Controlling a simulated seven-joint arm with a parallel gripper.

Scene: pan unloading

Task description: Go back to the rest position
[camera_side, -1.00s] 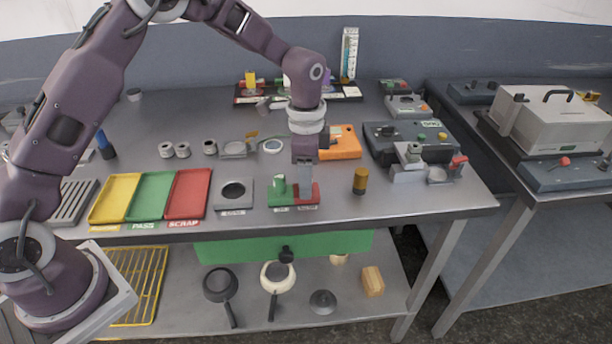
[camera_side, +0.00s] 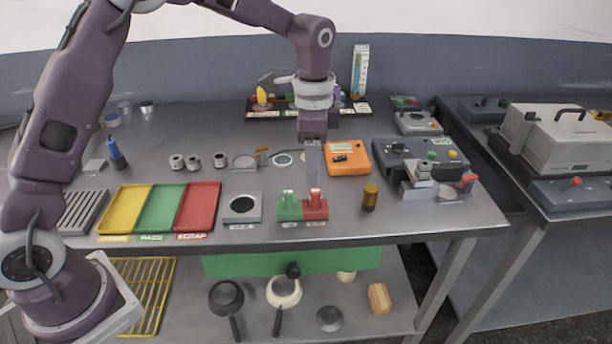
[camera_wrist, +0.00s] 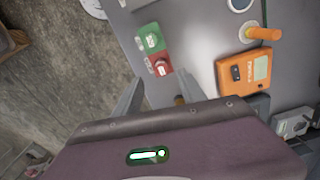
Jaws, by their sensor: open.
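My gripper (camera_side: 312,172) hangs point-down above the front part of the bench, apart from the things below it.
An orange meter (camera_side: 347,158) lies behind and right of my gripper. A brown-yellow cylinder (camera_side: 370,197) stands right of the block. A grey square fixture (camera_side: 241,208) and yellow (camera_side: 125,210), green (camera_side: 161,209) and red (camera_side: 198,207) trays lie left.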

